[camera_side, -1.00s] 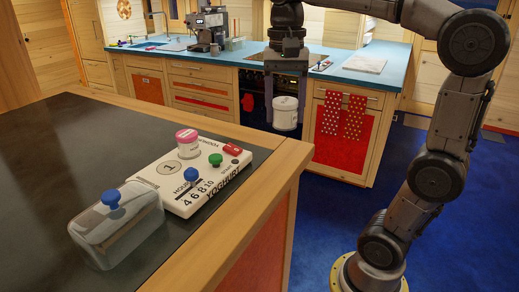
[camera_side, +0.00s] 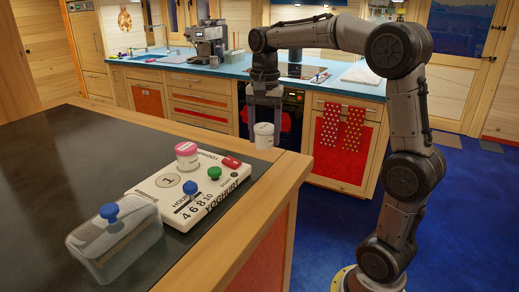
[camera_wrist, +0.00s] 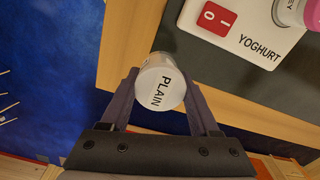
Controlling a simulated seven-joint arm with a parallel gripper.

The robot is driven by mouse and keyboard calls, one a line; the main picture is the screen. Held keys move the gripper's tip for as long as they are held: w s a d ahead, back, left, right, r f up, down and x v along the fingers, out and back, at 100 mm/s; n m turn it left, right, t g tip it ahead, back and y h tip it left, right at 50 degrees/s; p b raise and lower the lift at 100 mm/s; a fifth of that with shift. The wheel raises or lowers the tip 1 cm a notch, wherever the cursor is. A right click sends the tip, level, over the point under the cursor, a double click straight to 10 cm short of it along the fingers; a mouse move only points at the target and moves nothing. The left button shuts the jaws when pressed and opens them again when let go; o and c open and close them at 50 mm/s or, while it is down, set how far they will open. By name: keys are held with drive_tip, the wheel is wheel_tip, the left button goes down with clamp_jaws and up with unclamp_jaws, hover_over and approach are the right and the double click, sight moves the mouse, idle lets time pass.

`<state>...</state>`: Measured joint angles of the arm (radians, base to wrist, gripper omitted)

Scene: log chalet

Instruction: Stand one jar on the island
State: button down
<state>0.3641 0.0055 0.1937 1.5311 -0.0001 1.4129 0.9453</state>
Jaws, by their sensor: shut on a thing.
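My gripper (camera_side: 264,122) is shut on a white jar (camera_side: 264,136) with a pale lid, held upright in the side view. In the wrist view the lid of this jar (camera_wrist: 160,88) reads "PLAIN". The island (camera_side: 60,150) has a dark top with a wooden border. The held jar shows at the island's far right border in the side view; whether it touches the top is not clear. In the wrist view it overlaps the wooden border (camera_wrist: 130,45), with blue floor on the left.
A white yoghurt board (camera_side: 180,208) with blue, green and red parts lies on the island. A pink-lidded jar (camera_side: 187,156) stands on it. A clear container with a blue knob (camera_side: 118,245) is beside it. The dark top at left is bare.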

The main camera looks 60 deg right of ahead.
sight(260, 161)
drive_tip(key=shift+w+d+f, duration=0.2)
drive_tip(key=shift+w+f, duration=0.35)
drive_tip(key=shift+f, duration=0.05)
drive_tip(key=shift+w+d+f, duration=0.1)
drive_tip(key=shift+w+f, duration=0.1)
drive_tip(key=shift+f, duration=0.8)
drive_tip(key=shift+w+d+f, duration=0.1)
drive_tip(key=shift+w+f, duration=0.05)
drive_tip(key=shift+f, duration=0.85)
drive_tip(key=shift+f, duration=0.1)
drive_tip(key=shift+c, duration=0.6)
unclamp_jaws()
